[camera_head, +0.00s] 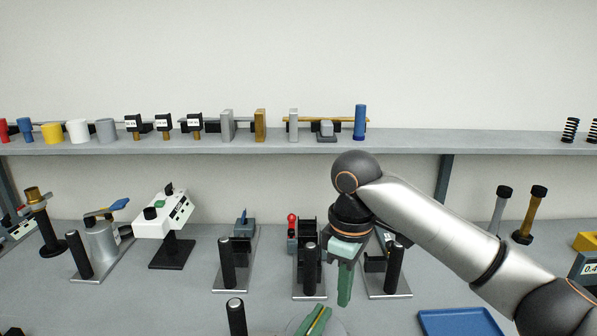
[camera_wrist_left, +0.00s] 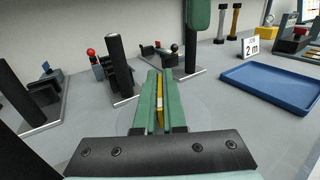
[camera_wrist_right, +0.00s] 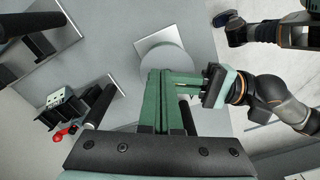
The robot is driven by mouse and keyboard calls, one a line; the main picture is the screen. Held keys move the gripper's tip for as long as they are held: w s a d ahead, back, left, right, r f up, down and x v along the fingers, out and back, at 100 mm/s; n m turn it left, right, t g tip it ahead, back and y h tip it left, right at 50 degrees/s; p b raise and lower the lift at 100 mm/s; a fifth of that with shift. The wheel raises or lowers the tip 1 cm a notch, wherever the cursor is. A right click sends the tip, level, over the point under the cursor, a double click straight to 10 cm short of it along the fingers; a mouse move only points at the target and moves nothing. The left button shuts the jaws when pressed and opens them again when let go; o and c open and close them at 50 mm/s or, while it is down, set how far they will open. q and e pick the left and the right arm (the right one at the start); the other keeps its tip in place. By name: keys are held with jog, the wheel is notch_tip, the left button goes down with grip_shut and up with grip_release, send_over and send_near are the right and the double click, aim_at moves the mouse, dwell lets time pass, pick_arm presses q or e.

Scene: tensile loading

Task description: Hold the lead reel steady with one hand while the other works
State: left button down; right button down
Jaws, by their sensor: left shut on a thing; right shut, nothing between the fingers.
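My left gripper (camera_head: 318,316) is at the bottom middle of the head view. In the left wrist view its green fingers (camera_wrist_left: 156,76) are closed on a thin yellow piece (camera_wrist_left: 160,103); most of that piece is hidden. A round grey disc (camera_wrist_right: 165,58) lies below the fingers; I cannot tell whether it is the lead reel or whether the yellow piece belongs to it. My right gripper (camera_head: 345,298) points down, shut and empty, just behind the left one. In the right wrist view, its fingers (camera_wrist_right: 155,75) overlap the left gripper's in the picture; contact is unclear.
Several black-posted fixtures on metal plates stand behind the grippers, including one with a red knob (camera_head: 292,219). A blue tray (camera_head: 460,322) lies to the right. A shelf (camera_head: 250,146) with small parts runs along the wall.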

jog(key=shift+s+a+f, duration=0.25)
jog(key=shift+s+f, duration=0.35)
jog(key=shift+f, duration=0.4)
jog(key=shift+s+a+f, duration=0.3)
jog(key=shift+s+f, duration=0.25)
jog(key=shift+f, duration=0.5)
jog(key=shift+s+a+f, duration=0.25)
jog(key=shift+s+f, duration=0.35)
jog(key=shift+f, duration=0.4)
jog(key=shift+w+a, duration=0.35)
jog(key=shift+w, duration=0.1)
jog(key=shift+w+d, duration=0.3)
jog(key=shift+w+d, duration=0.3)
jog(key=shift+w, duration=0.1)
jog(key=shift+w+d, duration=0.15)
jog(key=shift+w, duration=0.35)
jog(key=shift+w, duration=0.15)
